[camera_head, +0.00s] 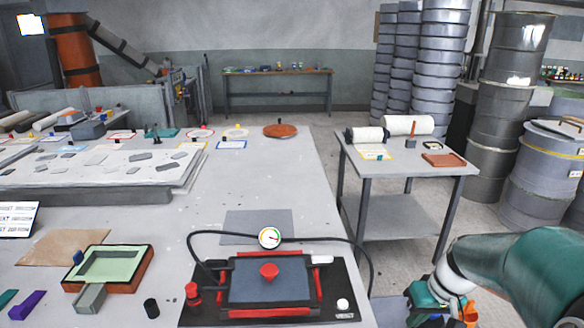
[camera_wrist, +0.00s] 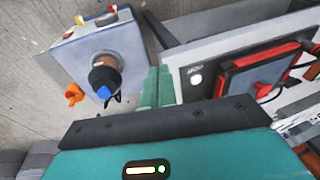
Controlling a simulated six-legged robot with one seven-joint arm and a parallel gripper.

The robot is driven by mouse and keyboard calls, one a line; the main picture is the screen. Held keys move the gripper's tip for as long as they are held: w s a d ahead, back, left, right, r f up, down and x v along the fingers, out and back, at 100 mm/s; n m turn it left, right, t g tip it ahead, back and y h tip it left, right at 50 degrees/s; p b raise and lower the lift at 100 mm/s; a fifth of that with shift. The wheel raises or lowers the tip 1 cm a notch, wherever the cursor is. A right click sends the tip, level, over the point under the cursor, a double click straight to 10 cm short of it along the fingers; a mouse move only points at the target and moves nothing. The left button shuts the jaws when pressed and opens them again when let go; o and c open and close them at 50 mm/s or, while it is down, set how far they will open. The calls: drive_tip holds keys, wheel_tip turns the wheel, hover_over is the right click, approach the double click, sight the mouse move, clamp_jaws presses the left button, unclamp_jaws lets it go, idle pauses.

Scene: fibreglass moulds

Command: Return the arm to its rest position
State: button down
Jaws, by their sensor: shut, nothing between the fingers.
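My arm (camera_head: 520,262) enters the head view from the lower right, to the right of the main table. Its white joint bends down to a teal part low in that view, and my fingertips cannot be made out there. In the wrist view my gripper (camera_wrist: 158,86) shows two teal fingers shut together with nothing between them. They point into the space between a grey box (camera_wrist: 75,55) and the edge of a black-and-red press (camera_wrist: 255,75).
The grey box carries a dark knob with a blue tip (camera_wrist: 103,80). In the head view the press (camera_head: 270,280) sits at the table's front edge, with a hose looping right. A side table (camera_head: 405,160) stands behind my arm, and drums (camera_head: 490,140) stand at the right.

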drive_tip(key=s+a+r+t+h, duration=0.2)
drive_tip(key=s+a+r+t, duration=0.2)
drive_tip(key=s+a+r, duration=0.7)
drive_tip(key=shift+s+a+r+m+h, duration=0.3)
drive_tip(key=shift+s+a+r, duration=0.05)
drive_tip(key=shift+s+r, duration=0.45)
